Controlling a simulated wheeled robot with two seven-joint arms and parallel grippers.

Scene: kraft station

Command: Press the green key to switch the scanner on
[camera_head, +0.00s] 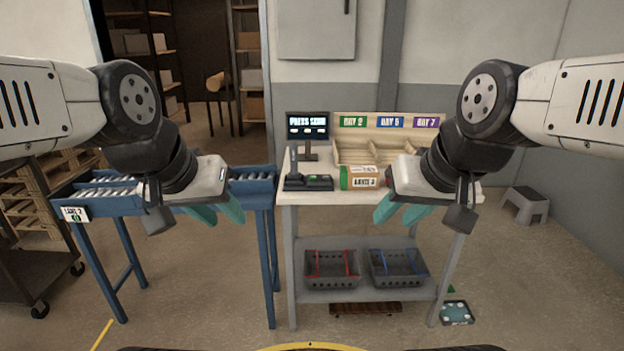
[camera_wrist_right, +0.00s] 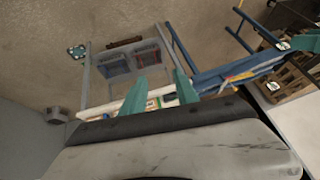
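The scanner unit (camera_head: 294,172) is dark, with an upright part on a flat base, at the left of the white worktable (camera_head: 325,197). The green key (camera_head: 313,178) is a small green patch on the dark pad beside it. A screen (camera_head: 307,127) behind shows text that seems to read "PRESS SCAN". My left gripper (camera_head: 222,210) has teal fingers apart and empty, left of the table over the conveyor side. My right gripper (camera_head: 402,213) is open and empty near the table's front right; its spread fingers also show in the right wrist view (camera_wrist_right: 160,92).
A green, white and brown box (camera_head: 360,178) lies right of the scanner. A sorting rack (camera_head: 372,150) with day labels stands behind it. A blue roller conveyor (camera_head: 252,180) adjoins the table's left. Two baskets (camera_head: 331,270) (camera_head: 397,268) sit on the lower shelf.

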